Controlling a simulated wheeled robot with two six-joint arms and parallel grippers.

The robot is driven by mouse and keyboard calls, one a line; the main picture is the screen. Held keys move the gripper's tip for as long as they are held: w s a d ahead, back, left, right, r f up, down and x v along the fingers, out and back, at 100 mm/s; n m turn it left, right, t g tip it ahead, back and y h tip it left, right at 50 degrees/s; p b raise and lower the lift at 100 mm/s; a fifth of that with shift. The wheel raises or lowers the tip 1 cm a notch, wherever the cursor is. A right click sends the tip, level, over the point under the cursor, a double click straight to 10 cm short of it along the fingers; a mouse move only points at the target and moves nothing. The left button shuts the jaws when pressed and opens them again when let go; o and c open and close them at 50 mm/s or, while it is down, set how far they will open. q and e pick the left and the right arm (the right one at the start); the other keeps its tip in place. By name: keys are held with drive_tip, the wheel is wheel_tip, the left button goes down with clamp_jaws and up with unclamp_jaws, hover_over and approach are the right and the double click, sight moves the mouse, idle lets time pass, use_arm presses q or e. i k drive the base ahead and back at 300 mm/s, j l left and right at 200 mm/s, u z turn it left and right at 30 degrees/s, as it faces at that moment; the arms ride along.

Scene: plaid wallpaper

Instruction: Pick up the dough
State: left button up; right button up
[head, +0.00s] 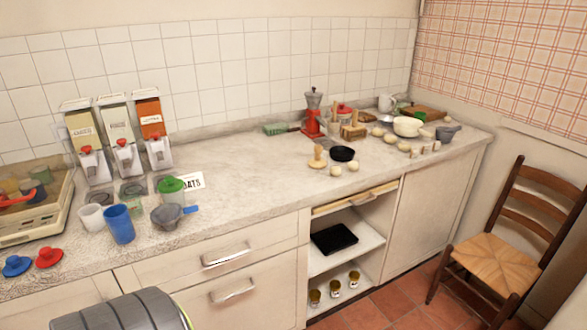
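Several small pale round lumps that look like dough balls lie on the counter in the right half of the head view. Two lie at the front near a black bowl: one pale ball (336,171) and another pale ball (352,167). More pale balls (378,132) lie farther right, around a cream bowl (407,126). They are too small to tell surely which is dough. Neither of my grippers is in view.
The marble counter (250,185) is clear in its middle. The black bowl (342,154), red coffee maker (313,115) and wooden board (425,112) crowd the right end. Dispensers (119,130) and cups stand left. A wooden chair (500,250) stands right of the cabinets.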

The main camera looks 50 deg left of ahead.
sight(335, 171)
drive_tip(key=u, duration=1.3)
drive_tip(key=i+l+u, duration=0.15)
drive_tip(key=u, duration=0.25)
drive_tip(key=i+l+u, duration=0.15)
drive_tip(key=u, duration=0.25)
